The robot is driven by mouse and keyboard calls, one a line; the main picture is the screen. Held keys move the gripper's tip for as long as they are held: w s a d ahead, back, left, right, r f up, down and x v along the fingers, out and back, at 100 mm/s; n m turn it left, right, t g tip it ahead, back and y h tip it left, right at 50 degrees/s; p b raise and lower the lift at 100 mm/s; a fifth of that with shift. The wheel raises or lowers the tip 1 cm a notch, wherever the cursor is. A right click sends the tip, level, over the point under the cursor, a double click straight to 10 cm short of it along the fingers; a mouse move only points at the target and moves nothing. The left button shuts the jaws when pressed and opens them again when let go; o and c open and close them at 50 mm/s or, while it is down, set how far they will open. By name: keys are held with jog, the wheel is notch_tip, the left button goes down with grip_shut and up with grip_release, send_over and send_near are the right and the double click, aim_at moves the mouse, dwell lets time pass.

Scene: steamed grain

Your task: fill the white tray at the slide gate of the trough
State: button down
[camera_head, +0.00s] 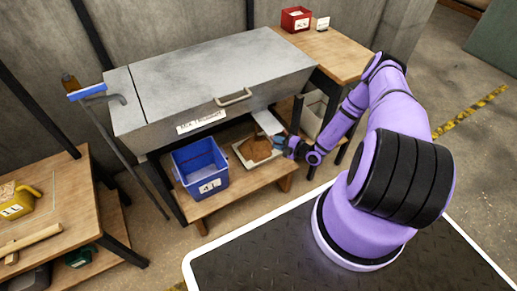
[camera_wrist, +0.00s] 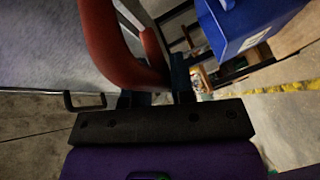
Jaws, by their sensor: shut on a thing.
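The white tray (camera_head: 240,154) stands on the low shelf under the trough (camera_head: 215,85), with a heap of brown grain (camera_head: 256,148) in it. A pale plate (camera_head: 267,121), seemingly the slide gate, slopes out from the trough's front above the tray's right part. My gripper (camera_head: 280,142) is at the plate's lower end, beside the tray's right side. In the wrist view my gripper (camera_wrist: 160,90) is shut on a curved reddish handle (camera_wrist: 110,45). How the handle joins the gate is hidden. Whether grain is flowing cannot be told.
A blue bin (camera_head: 199,168) stands left of the tray on the shelf; it also shows in the wrist view (camera_wrist: 250,22). A pale bin (camera_head: 315,112) is behind my arm. A side table (camera_head: 335,55) bears a red box (camera_head: 295,19). A workbench (camera_head: 60,205) is at left.

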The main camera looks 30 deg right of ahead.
aim_at(272, 135)
jog(key=shift+s+f, duration=0.1)
jog(key=shift+f, duration=0.1)
jog(key=shift+w+a, duration=0.1)
jog(key=shift+w, duration=1.7)
jog(key=shift+w+r, duration=0.1)
jog(key=shift+w, duration=0.4)
jog(key=shift+w+a, duration=0.1)
jog(key=c, duration=0.8)
grip_release()
jog(key=shift+r, duration=0.1)
jog(key=shift+c, duration=0.2)
jog(key=v, duration=1.1)
